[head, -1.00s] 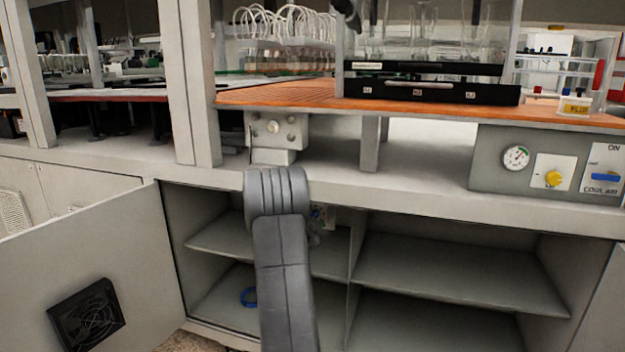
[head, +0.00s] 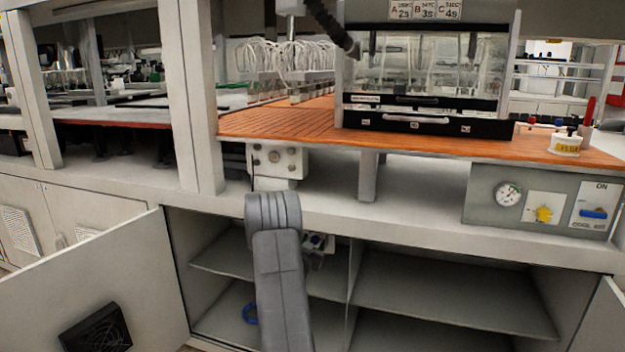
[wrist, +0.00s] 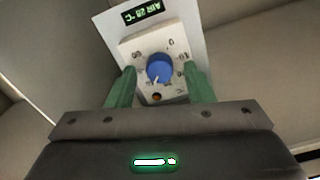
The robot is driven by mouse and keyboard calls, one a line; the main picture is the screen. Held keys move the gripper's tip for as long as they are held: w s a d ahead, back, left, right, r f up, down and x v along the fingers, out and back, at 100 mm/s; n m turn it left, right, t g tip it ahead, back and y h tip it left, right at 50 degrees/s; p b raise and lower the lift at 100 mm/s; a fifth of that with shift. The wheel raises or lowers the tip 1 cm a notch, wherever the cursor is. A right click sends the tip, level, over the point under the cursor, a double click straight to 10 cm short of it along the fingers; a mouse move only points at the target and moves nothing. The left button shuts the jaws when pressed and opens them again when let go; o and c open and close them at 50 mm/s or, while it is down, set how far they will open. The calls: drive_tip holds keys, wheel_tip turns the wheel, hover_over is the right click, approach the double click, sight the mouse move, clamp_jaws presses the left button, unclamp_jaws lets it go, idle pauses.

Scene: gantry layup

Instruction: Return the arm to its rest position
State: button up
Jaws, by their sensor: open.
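My arm (head: 278,265) reaches into the open cabinet under the bench in the head view. My gripper (wrist: 160,84) shows in the wrist view with its two green fingers open and nothing between them held. A blue knob (wrist: 159,68) on a white dial plate appears between the fingertips, with gaps on both sides. How far the fingertips are from the plate is hard to tell. A small display (wrist: 144,13) above the dial reads AIR 25 °C.
An open cabinet door (head: 95,290) with a black vent stands at left. Shelves (head: 450,285) and a middle divider flank my arm. The bench edge (head: 400,215) lies above it. A gauge panel (head: 540,205) sits at right.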

drive_tip(key=shift+r+n+p, duration=0.2)
drive_tip(key=shift+n+p, duration=0.5)
drive_tip(key=shift+p, duration=0.55)
drive_tip(key=shift+f+n+p, duration=0.1)
drive_tip(key=shift+n+p, duration=0.5)
drive_tip(key=shift+p, duration=0.2)
drive_tip(key=shift+f, duration=0.1)
drive_tip(key=shift+s, duration=0.1)
